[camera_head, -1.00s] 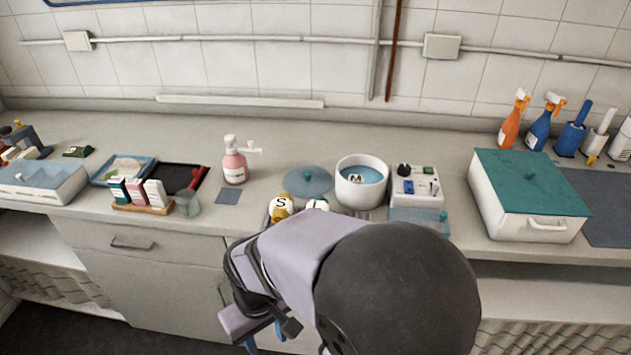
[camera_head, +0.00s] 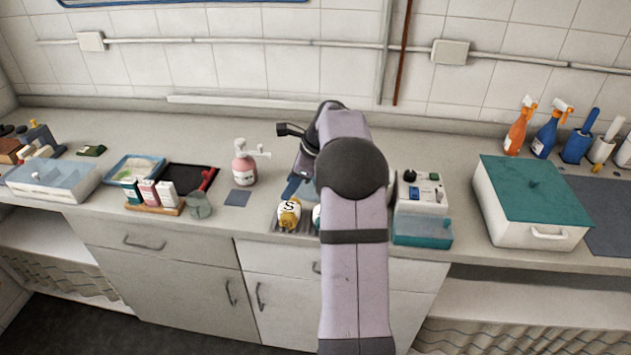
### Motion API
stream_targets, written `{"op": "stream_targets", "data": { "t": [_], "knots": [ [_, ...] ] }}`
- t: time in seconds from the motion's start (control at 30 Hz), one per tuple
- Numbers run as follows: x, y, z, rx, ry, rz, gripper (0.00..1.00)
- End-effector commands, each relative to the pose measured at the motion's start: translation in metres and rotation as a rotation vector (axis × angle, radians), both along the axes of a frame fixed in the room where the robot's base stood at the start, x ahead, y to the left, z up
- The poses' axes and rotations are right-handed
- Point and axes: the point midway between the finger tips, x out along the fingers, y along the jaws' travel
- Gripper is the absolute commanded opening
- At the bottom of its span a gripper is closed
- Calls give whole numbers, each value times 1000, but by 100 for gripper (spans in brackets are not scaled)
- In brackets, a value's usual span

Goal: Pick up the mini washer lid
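My gripper (camera_head: 297,186) is over the counter just left of my arm's wrist, at the mini washer lid's place. Its fingers are small and partly hidden, so I cannot tell whether they are open or shut, or whether they touch the lid. The round blue lid is mostly or wholly hidden behind my arm. A blue patch shows at the gripper, but I cannot tell lid from finger. The white washer tub (camera_head: 392,183) is hidden by my arm except for a sliver at its right edge.
A white control box (camera_head: 419,190) with a teal tray (camera_head: 422,232) stands right of my arm. A yellow-and-white ball marked S (camera_head: 289,214) lies near the front edge. A teal-lidded box (camera_head: 530,200) is far right.

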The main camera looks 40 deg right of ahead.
Motion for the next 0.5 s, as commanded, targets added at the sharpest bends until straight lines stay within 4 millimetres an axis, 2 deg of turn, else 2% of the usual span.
{"op": "stream_targets", "data": {
  "t": [0.03,0.2,0.33,0.5],
  "knots": [
    [4,-24,2,26,-6,-85,40],
    [11,-87,4,114,-34,-340,40],
    [11,-118,4,163,-51,-468,40],
    [10,-133,3,189,-60,-532,40]
  ]
}}
